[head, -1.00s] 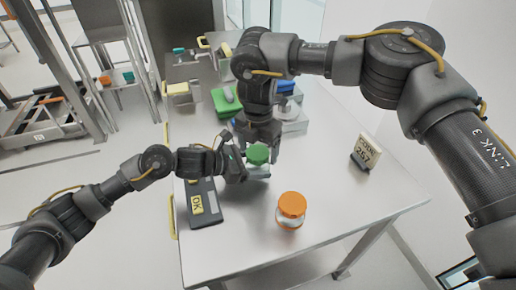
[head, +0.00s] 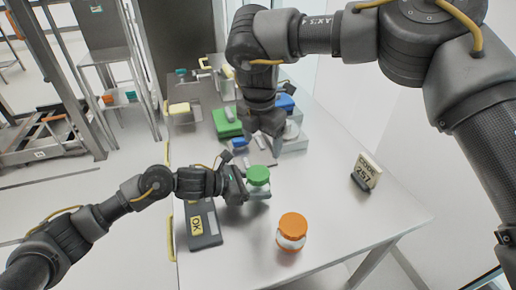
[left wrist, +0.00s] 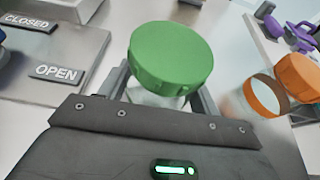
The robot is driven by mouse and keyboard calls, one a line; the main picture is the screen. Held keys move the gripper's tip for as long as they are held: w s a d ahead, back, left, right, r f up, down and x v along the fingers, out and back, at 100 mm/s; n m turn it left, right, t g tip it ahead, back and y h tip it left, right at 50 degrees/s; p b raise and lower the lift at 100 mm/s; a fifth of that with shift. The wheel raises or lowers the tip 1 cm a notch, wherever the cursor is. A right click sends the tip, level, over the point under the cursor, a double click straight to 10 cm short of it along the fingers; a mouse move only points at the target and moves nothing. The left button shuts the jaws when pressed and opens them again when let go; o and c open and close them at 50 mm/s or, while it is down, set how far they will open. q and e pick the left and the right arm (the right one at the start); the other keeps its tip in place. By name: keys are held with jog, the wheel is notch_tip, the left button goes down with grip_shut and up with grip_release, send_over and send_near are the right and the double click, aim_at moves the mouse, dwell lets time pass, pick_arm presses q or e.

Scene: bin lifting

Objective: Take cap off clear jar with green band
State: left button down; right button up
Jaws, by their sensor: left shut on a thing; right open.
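A clear jar (left wrist: 155,99) with a green cap (head: 258,174) stands near the middle of the table. The green cap (left wrist: 170,58) sits on top of the jar in the left wrist view. My left gripper (head: 246,188) is shut on the jar's body, below the cap, from the left. Its fingers hide part of the jar, and I cannot make out a green band. My right gripper (head: 276,148) is open and empty, above and behind the cap, apart from it.
A jar with an orange cap (head: 292,226) stands in front, to the right. A dark pad marked OK (head: 204,226) lies at the table's left edge. A small number sign (head: 366,172) stands at right. The table's right front is clear.

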aim_at(258, 172)
jog(key=shift+s+a+f+m+g, duration=0.45)
jog(key=shift+s+m, duration=0.2)
jog(key=shift+m, duration=0.15)
jog(key=shift+f, duration=3.95)
jog(key=c, duration=1)
jog(key=shift+n, duration=1.7)
jog(key=o, duration=1.1)
